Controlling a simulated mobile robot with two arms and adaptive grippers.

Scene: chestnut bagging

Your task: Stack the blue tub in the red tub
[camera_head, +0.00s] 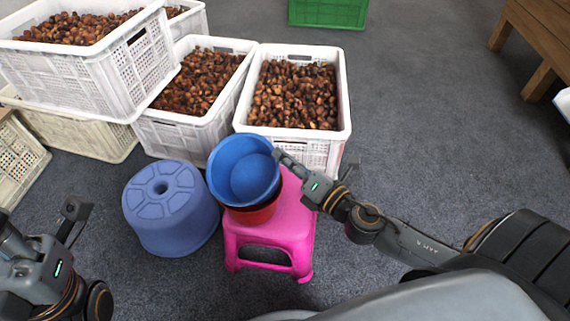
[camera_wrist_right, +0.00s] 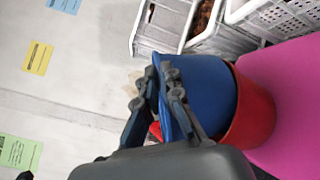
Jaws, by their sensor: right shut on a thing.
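The blue tub (camera_head: 245,168) is tilted above and partly inside the red tub (camera_head: 254,213), which stands on a pink stool (camera_head: 290,222). My right gripper (camera_head: 280,158) is shut on the right rim of the blue tub. In the right wrist view the gripper's fingers (camera_wrist_right: 165,95) close on the wall of the blue tub (camera_wrist_right: 207,90), and the red tub (camera_wrist_right: 252,110) shows behind it. Most of the red tub is hidden under the blue one in the head view. My left gripper (camera_head: 76,212) is at the lower left, away from the tubs; its fingers look apart with nothing between them.
An upturned blue-violet bucket (camera_head: 165,225) stands on the floor left of the stool. White crates of chestnuts (camera_head: 343,100) stand close behind the stool. A green crate (camera_head: 328,12) is at the back and a wooden bench (camera_head: 540,40) at the upper right. Grey floor on the right is clear.

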